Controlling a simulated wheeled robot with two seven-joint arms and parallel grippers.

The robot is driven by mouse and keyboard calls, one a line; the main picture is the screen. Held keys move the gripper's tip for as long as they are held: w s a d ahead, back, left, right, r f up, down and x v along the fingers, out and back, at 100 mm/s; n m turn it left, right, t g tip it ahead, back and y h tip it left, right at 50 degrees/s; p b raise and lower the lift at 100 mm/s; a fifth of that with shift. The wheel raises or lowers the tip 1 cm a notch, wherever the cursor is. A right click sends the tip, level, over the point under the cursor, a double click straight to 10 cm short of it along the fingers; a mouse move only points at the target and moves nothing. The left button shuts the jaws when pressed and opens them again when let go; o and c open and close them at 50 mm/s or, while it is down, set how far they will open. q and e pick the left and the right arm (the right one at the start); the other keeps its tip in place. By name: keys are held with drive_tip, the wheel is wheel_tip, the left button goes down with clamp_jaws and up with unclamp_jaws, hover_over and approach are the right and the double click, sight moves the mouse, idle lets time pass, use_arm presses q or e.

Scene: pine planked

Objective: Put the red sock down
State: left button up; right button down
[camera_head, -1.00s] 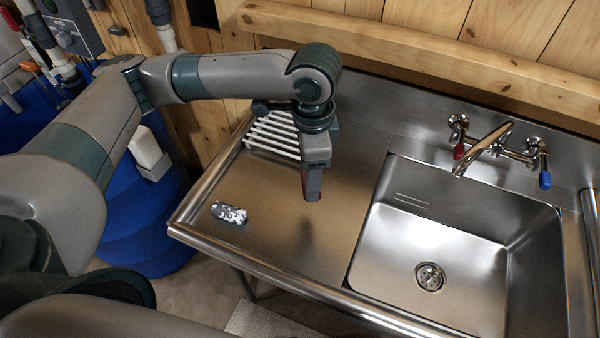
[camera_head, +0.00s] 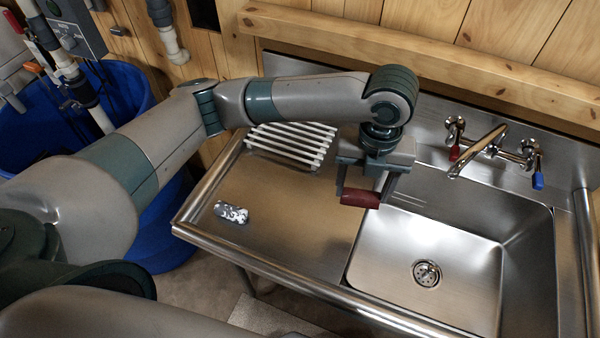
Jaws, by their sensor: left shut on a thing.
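The red sock (camera_head: 360,198) is a small dark red roll in the head view. My left gripper (camera_head: 362,190) points down and is shut on it, with a finger at each end of the sock. Gripper and sock show over the strip between the flat steel drainboard (camera_head: 280,215) and the left side of the sink basin (camera_head: 430,240). The sock appears to be above the steel, but its exact height is hard to tell. My right gripper is not in view.
A white slatted rack (camera_head: 292,142) lies at the back of the drainboard. A grey and white patterned roll (camera_head: 231,212) lies near its front left. The tap (camera_head: 480,150) stands behind the empty basin. The middle of the drainboard is clear.

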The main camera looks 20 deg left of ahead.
use_arm(q)
drive_tip(key=shift+s+d+r+m, duration=0.1)
drive_tip(key=shift+d+m, duration=0.6)
drive_tip(key=shift+m, duration=0.6)
drive_tip(key=s+a+f+p, duration=0.1)
drive_tip(key=a+f, duration=0.1)
drive_tip(key=a, duration=0.1)
drive_tip(key=s+a+f+p, duration=0.1)
drive_tip(key=a+f+p, duration=0.1)
drive_tip(key=a, duration=0.2)
drive_tip(key=s+a+f+p, duration=0.1)
drive_tip(key=a+f+p, duration=0.1)
drive_tip(key=a, duration=0.2)
drive_tip(key=shift+s+f, duration=0.35)
drive_tip(key=shift+a+f, duration=0.1)
drive_tip(key=shift+f, duration=0.05)
drive_tip(key=shift+f, duration=0.25)
wheel_tip(320, 180, down, 3)
drive_tip(key=shift+r+p, duration=0.1)
drive_tip(key=shift+p, duration=0.7)
drive_tip(key=shift+f, duration=0.35)
